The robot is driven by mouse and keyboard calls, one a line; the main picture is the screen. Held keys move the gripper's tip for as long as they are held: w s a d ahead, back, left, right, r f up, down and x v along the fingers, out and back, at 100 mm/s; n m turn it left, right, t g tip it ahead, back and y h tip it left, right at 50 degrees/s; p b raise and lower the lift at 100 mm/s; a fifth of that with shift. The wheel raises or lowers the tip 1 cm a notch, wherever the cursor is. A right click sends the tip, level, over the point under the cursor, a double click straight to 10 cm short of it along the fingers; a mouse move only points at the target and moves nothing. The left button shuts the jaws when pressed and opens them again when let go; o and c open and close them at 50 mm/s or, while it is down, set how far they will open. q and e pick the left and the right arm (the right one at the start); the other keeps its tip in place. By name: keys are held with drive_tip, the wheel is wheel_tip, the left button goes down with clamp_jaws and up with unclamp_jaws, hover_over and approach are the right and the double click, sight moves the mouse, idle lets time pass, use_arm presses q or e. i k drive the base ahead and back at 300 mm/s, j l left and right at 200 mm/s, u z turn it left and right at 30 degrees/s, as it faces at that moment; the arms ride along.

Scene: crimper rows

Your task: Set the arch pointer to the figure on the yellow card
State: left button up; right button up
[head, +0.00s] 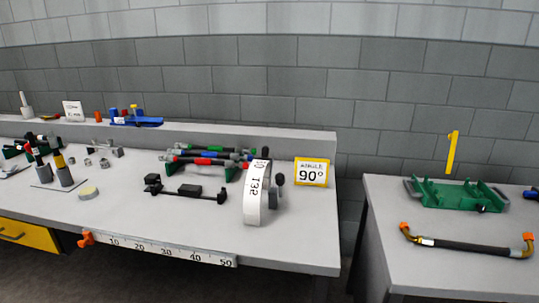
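The yellow-edged card (312,173) stands at the right end of the left bench and reads "ANGLE 90°". Just left of it stands the arch (253,205), a white curved band with black figures; "135" shows on it, seen nearly edge-on. A dark rounded knob or pointer end (279,180) shows at the arch's right side. Which figure the pointer stands at cannot be told from here. Neither of my grippers is in view.
A black clamp-like tool (190,190) lies left of the arch, with coloured-grip tools (208,161) on a rack behind. A ruler (160,248) runs along the front edge. Right of a gap, another bench holds a green tray (455,194) and a bent hose (465,245).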

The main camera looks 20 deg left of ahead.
sight(265, 150)
drive_tip(key=i+l, duration=0.15)
drive_tip(key=l, duration=0.2)
drive_tip(key=i+l, duration=0.1)
drive_tip(key=l, duration=0.3)
drive_tip(key=i+l, duration=0.15)
drive_tip(key=l, duration=0.2)
drive_tip(key=l+u, duration=0.15)
drive_tip(key=u, duration=1)
